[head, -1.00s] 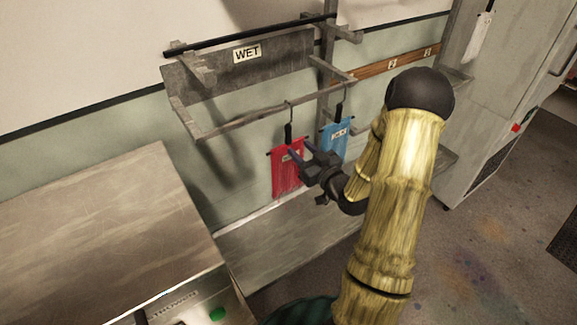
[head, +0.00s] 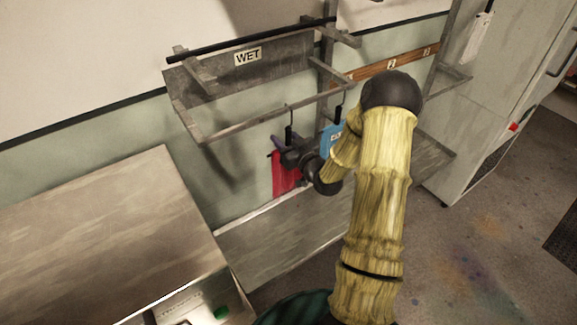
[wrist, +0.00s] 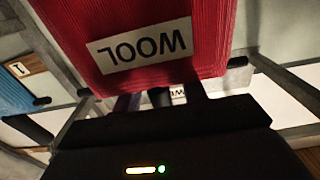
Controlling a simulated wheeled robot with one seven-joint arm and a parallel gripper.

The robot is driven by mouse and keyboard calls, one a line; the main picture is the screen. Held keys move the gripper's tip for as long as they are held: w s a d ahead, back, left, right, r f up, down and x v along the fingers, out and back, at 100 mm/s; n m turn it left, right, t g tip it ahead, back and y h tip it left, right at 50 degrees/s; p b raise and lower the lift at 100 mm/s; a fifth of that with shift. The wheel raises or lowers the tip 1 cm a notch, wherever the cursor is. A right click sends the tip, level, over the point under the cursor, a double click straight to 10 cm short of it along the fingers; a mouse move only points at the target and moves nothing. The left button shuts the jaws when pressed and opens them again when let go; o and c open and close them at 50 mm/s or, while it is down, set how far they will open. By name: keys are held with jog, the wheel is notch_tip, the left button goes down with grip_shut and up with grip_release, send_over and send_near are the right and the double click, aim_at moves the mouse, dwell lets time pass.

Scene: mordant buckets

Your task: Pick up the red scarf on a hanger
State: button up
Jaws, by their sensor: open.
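The red scarf (head: 284,178) hangs on a black hanger from the front bar of the metal rack. My gripper (head: 288,150) is open and in front of its upper part, covering some of it in the head view. In the wrist view the red scarf (wrist: 165,35) is close and upside down, with a white WOOL label. The fingers show only partly below its hanger end, around or beside the dark hanger stem; I cannot tell which. Part of the hanger's top (head: 289,128) shows above my gripper in the head view.
A blue scarf (head: 329,138) hangs just right of the red one, partly behind my arm; its edge also shows in the wrist view (wrist: 15,95). The metal rack (head: 245,125) has a WET sign. A metal counter (head: 110,235) stands at left, and a low metal shelf (head: 270,240) lies below.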

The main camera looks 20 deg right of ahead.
jog(key=shift+w, duration=0.1)
dwell(0.4)
grip_shut()
